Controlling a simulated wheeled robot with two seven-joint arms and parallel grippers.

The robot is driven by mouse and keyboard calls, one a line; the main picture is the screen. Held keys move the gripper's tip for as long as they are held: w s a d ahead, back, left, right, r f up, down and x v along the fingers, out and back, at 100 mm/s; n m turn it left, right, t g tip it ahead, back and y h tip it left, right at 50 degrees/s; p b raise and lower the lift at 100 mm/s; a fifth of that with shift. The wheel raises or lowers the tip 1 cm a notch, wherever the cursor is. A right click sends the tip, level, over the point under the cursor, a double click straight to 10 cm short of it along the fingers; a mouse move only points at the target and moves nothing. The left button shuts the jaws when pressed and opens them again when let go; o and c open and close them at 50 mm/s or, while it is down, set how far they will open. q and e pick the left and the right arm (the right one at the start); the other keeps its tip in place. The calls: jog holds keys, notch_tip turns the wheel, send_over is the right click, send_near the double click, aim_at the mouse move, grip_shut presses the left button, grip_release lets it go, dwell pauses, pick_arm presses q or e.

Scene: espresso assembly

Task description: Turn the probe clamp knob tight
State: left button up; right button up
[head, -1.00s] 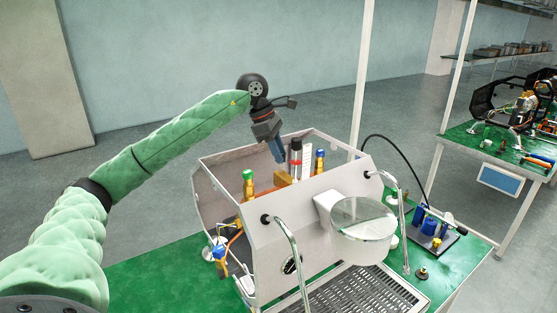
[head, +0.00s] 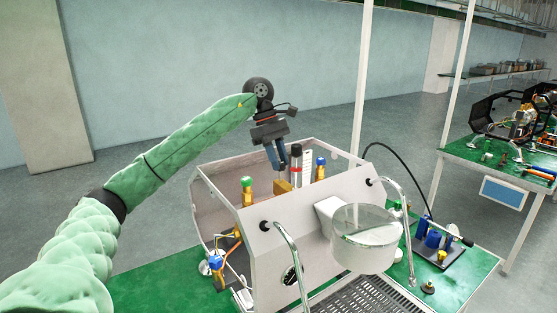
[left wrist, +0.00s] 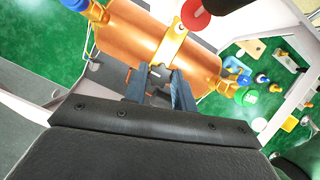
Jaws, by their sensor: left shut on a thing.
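The copper boiler (left wrist: 125,38) lies inside the open machine housing (head: 306,215), with a brass clamp (left wrist: 172,45) across it in the left wrist view. My left gripper (left wrist: 160,76) points down at the clamp, and its two blue-grey fingers stand either side of the small probe clamp knob (left wrist: 161,71). It is shut on the knob, which the fingers largely hide. In the head view my left gripper (head: 277,166) reaches into the housing from above, beside a brass part (head: 283,187). My right gripper is not in view.
A black and red cylinder (head: 296,158) and a blue-capped brass fitting (head: 320,168) stand close right of the gripper. A green-capped fitting (head: 247,190) stands to its left. Housing walls surround the work. A steam pipe (head: 288,250) rises in front.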

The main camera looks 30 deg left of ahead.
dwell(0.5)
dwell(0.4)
pick_arm(q)
jog(key=o, duration=1)
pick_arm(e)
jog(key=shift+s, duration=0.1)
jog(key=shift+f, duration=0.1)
pick_arm(q)
jog(key=shift+a+r, duration=0.1)
jog(key=shift+r, duration=0.1)
jog(key=b+v, duration=0.2)
jog(key=v, duration=0.5)
jog(key=shift+r, duration=0.2)
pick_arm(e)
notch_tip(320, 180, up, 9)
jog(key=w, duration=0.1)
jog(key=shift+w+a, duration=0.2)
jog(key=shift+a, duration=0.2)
pick_arm(q)
jog(key=shift+a, duration=0.1)
